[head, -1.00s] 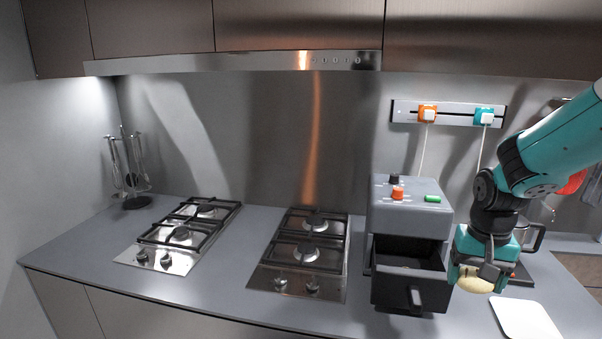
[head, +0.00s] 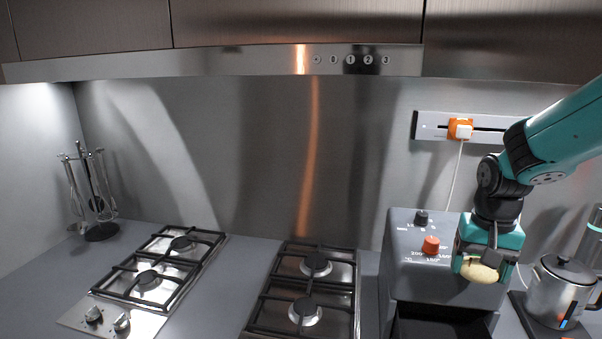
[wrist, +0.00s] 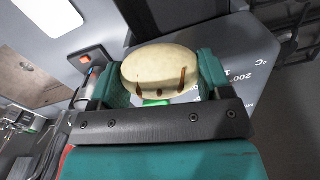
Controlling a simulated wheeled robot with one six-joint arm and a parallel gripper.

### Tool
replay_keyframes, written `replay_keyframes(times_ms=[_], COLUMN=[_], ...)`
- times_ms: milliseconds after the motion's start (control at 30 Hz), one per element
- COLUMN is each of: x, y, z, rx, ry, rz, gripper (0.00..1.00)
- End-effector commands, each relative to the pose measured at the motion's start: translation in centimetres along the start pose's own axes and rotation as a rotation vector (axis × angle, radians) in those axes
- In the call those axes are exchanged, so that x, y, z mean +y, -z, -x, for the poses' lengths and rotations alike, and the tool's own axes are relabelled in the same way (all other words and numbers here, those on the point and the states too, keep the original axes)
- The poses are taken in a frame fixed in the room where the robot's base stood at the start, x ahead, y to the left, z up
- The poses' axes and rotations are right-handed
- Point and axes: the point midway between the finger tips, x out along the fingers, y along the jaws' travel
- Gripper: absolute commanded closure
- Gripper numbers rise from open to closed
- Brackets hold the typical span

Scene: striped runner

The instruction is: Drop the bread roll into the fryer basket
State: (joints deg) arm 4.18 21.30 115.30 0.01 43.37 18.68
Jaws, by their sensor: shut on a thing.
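The bread roll (head: 480,271) is pale yellow and oval; in the wrist view (wrist: 158,66) it shows dark marks. My gripper (wrist: 160,78) is shut on it, one teal finger on each side. In the head view my gripper (head: 487,258) hangs in front of the right side of the fryer (head: 405,262), at about the height of its top. The fryer basket (head: 436,328) is a dark opening at the bottom edge, below the grey body; most of it is cut off. The roll appears above and right of it, not inside.
A steel kettle (head: 562,295) stands right of the fryer. Two gas hobs (head: 150,280) with black grates lie to the left. A socket rail (head: 433,127) with an orange plug (head: 461,128) and cord is on the wall behind. A range hood (head: 250,61) hangs above.

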Motion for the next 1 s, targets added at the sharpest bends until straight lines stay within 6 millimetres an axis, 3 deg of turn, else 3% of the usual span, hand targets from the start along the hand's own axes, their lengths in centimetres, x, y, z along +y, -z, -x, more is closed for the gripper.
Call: replay_keyframes(times_ms=[267,700,1000], x=[-0.2,-0.1,0.0], y=[-0.1,-0.1,-0.1], z=[-1.2,-5.9,-6.0], rx=[0.0,0.0,0.0], ry=[0.0,0.0,0.0], rz=[0.004,0.002,0.001], gripper=[0.51,0.51,0.51])
